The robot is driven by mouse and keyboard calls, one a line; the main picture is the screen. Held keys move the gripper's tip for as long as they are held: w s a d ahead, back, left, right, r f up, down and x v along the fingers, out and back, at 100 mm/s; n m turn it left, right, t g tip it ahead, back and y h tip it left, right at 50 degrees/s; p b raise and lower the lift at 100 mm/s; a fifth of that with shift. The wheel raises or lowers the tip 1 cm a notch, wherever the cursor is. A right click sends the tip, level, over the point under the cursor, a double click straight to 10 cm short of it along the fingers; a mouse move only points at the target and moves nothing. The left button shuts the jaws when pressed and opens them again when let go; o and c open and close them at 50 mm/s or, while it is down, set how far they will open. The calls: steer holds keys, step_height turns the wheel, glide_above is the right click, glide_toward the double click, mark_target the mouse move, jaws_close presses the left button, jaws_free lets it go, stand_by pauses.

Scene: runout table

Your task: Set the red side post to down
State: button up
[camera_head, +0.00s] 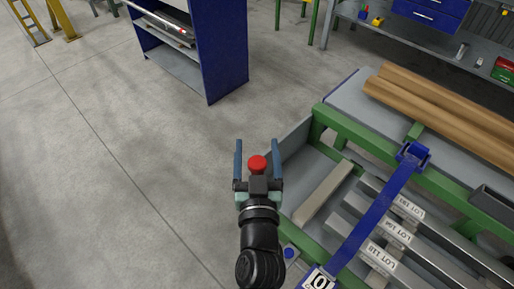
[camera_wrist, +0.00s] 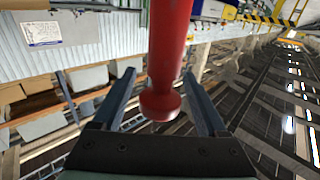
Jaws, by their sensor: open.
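The red side post (camera_head: 257,163) shows in the head view as a round red knob at the left side of the runout table. In the wrist view the red post (camera_wrist: 170,45) enters from the top edge and ends in a rounded knob. My gripper (camera_head: 257,146) is open, with one blue-grey finger on each side of the post. The wrist view shows the gripper (camera_wrist: 158,74) with a gap between each finger and the post. The post's lower part is hidden in the head view by my gripper, so its setting is hard to tell.
The green-framed runout table (camera_head: 343,122) fills the right, holding grey bars with LOT labels (camera_head: 397,230) and brown tubes (camera_head: 440,105). A blue strap (camera_head: 376,215) crosses the bars. A blue shelf unit (camera_head: 228,55) stands behind. The floor at left is clear.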

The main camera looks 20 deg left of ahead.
jaws_close()
stand_by(0.3)
stand_by(1.1)
